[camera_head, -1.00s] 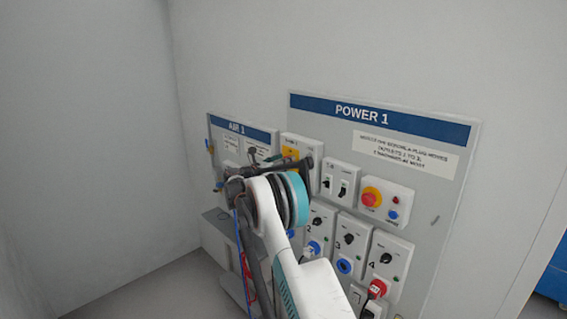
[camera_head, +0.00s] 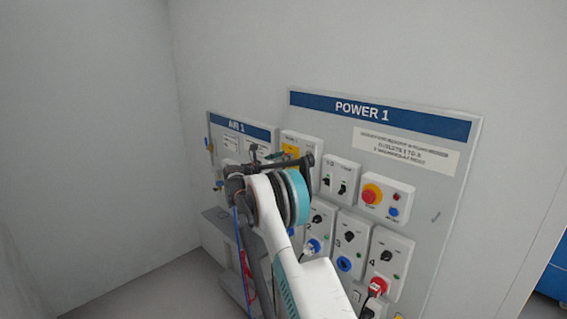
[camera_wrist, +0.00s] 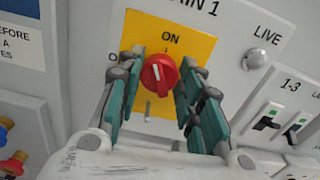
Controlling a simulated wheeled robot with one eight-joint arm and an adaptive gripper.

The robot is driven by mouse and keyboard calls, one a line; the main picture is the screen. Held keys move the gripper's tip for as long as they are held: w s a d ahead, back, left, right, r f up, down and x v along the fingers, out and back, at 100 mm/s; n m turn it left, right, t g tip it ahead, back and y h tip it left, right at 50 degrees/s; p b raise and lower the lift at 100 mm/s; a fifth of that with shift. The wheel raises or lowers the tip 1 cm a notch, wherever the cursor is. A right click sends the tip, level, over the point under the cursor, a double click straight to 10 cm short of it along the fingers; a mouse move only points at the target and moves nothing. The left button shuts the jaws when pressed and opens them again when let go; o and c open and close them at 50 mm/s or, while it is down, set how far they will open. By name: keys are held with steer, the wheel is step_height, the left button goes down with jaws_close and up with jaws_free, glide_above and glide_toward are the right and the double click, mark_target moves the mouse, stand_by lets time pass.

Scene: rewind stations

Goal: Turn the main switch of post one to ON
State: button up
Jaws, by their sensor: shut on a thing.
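The main switch is a red rotary knob (camera_wrist: 160,73) on a yellow plate (camera_wrist: 188,45), under the partly cut-off label ending in "AIN 1". "ON" is printed above the knob; the lettering at its left is mostly hidden by a finger. The knob's white mark points nearly up toward "ON", leaning slightly left. My gripper (camera_wrist: 158,80) is shut on the knob, with one teal finger on each side. In the head view, the yellow plate (camera_head: 290,150) shows partly behind my arm, and the knob is hidden.
A round "LIVE" lamp (camera_wrist: 255,59) looks grey right of the plate. Black toggle switches (camera_wrist: 267,124) are close to the right finger. The POWER 1 board (camera_head: 440,215) also carries a red emergency button (camera_head: 371,194) and several outlets. The AIR 1 board (camera_head: 243,127) is at left.

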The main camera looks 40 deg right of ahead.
steer(key=m+b, duration=0.3)
steer(key=m, duration=0.2)
steer(key=shift+m, duration=0.4)
stand_by(0.4)
steer(key=o, duration=1.1)
steer(key=shift+c, duration=0.2)
steer(key=shift+a, duration=0.15)
steer(key=s+a, duration=0.1)
steer(key=a, duration=1)
steer(key=shift+a, duration=0.35)
